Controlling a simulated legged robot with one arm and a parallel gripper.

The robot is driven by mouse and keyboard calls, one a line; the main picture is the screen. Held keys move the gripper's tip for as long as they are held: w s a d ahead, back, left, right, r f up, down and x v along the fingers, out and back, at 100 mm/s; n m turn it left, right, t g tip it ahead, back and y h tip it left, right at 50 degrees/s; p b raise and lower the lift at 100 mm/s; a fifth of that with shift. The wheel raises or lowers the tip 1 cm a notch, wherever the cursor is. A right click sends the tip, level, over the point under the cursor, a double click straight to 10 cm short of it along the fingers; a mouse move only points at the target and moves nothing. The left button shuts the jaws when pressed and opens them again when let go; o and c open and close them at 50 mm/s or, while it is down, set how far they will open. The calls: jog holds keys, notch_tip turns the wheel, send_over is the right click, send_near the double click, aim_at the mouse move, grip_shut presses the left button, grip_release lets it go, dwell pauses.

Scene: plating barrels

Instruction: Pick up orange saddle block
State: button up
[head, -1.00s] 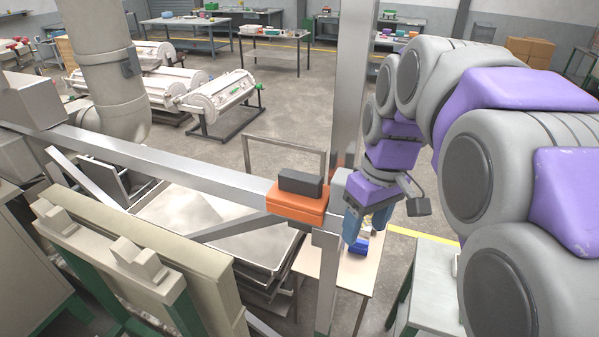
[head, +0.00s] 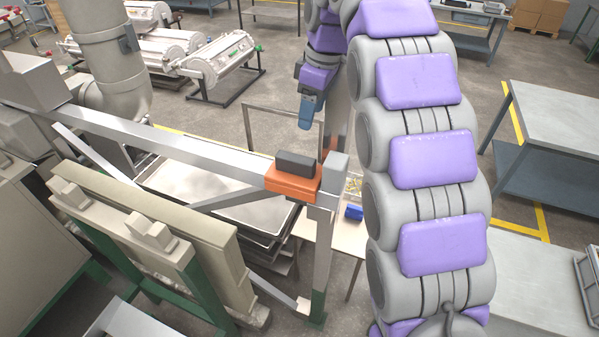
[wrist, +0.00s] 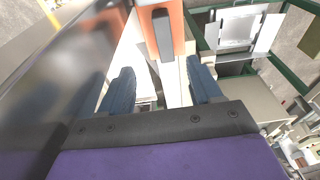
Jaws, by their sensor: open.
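The orange saddle block (head: 291,183) sits on the grey metal beam at its right end, near the upright post, with a dark grey block-shaped top (head: 295,163). My gripper (head: 305,118) is beyond and above the block in the head view, with its blue fingers pointing down, apart from the block. In the wrist view the orange saddle block (wrist: 177,28) and its dark top (wrist: 163,34) show at the top edge, past the open fingers. My gripper (wrist: 160,88) is open there, with nothing between the fingertips touching them that I can make out.
The beam (head: 185,151) runs left from the block. A blue object (head: 354,212) lies on a small table below. Plating barrels (head: 217,58) stand farther back.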

jog(key=f, duration=0.1)
jog(key=p, duration=0.1)
send_over(295, 157)
jog(key=f, duration=0.5)
jog(key=shift+s+f, duration=0.1)
jog(key=shift+s, duration=0.1)
jog(key=f, duration=0.1)
jog(key=d+f, duration=0.1)
jog(key=f, duration=0.1)
jog(key=shift+w+d+p, duration=0.15)
jog(key=shift+p, duration=0.15)
jog(key=shift+d+f, duration=0.25)
jog(key=shift+d, duration=0.1)
jog(key=a+f, duration=0.1)
jog(key=a+f+p, duration=0.1)
jog(key=f, duration=0.1)
jog(key=a+f, duration=0.1)
jog(key=f, duration=0.1)
jog(key=shift+w+d+f+p, duration=0.1)
jog(key=shift+d+f+p, duration=0.1)
jog(key=shift+p, duration=0.1)
jog(key=shift+d, duration=0.5)
jog(key=shift+d+r, duration=0.1)
jog(key=shift+d, duration=0.15)
jog(key=shift+c, duration=1.4)
jog(key=shift+a, duration=0.7)
jog(key=c, duration=0.8)
jog(key=shift+c, duration=0.5)
jog(key=shift+d, duration=0.2)
grip_shut()
